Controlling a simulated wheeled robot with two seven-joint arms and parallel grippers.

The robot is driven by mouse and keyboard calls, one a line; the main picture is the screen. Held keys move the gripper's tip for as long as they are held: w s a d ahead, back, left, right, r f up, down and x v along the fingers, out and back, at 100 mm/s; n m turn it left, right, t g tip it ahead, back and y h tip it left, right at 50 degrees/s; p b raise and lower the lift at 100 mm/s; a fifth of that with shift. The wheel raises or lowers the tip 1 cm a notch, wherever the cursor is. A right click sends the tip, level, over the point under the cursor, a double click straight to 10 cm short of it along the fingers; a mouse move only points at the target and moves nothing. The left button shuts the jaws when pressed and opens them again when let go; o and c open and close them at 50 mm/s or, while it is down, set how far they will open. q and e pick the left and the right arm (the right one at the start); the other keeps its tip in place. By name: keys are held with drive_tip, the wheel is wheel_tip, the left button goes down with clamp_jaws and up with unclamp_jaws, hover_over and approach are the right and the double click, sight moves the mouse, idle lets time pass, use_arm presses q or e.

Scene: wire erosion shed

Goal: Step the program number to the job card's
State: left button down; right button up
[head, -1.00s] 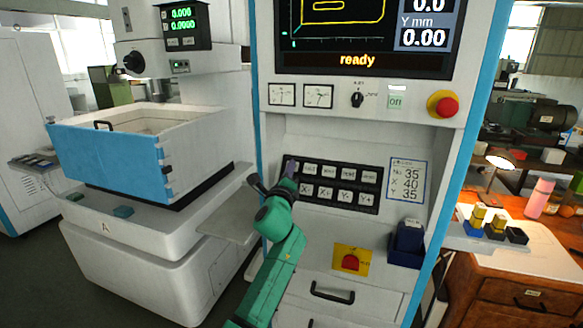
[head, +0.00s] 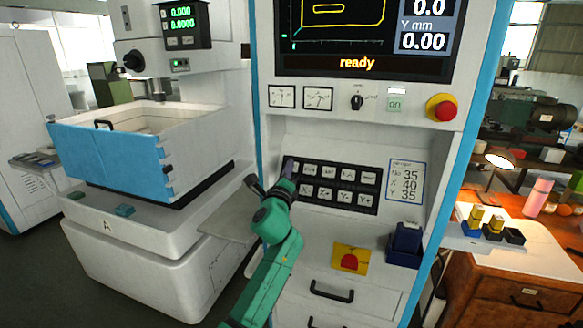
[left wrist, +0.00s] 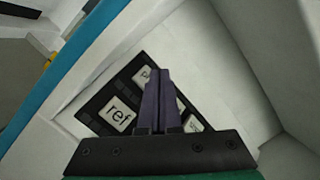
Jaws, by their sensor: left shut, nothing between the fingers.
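The job card (head: 405,182) is fixed right of the keypad and reads No 35, X 40, Y 35. The black keypad (head: 375,192) has two rows of pale keys; its left end is partly hidden by my left gripper (head: 289,166). That gripper is shut and empty, its fingertips at the keypad's upper left corner. In the left wrist view the shut purple fingers (left wrist: 160,82) lie over the keypad, beside a key marked "ref" (left wrist: 119,114). I cannot tell whether they touch a key. My right gripper is not in view.
A red stop button (head: 446,106), a rotary switch (head: 357,101) and an "on" key (head: 395,104) sit above the keypad. A dark blue holder (head: 404,250) and a yellow plate with a red part (head: 351,259) are below. A blue-fronted tank (head: 110,162) stands left.

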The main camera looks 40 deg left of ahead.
use_arm(q)
drive_tip(key=shift+w+f, duration=0.2)
drive_tip(key=shift+w, duration=0.1)
drive_tip(key=shift+w+a+f+b, duration=0.15)
drive_tip(key=shift+w+f+b, duration=0.15)
drive_tip(key=shift+b, duration=0.3)
idle(0.3)
drive_tip(key=shift+r, duration=0.15)
drive_tip(key=shift+s+r+p, duration=0.3)
drive_tip(key=shift+s+p, duration=0.05)
drive_tip(key=shift+p, duration=0.3)
drive_tip(key=shift+s+r, duration=0.1)
drive_tip(key=shift+s, duration=0.05)
drive_tip(key=shift+s+d, duration=0.15)
drive_tip(key=shift+d, duration=0.05)
drive_tip(key=shift+w+a+f, duration=0.1)
drive_tip(key=shift+w+f, duration=0.15)
drive_tip(key=shift+w, duration=0.05)
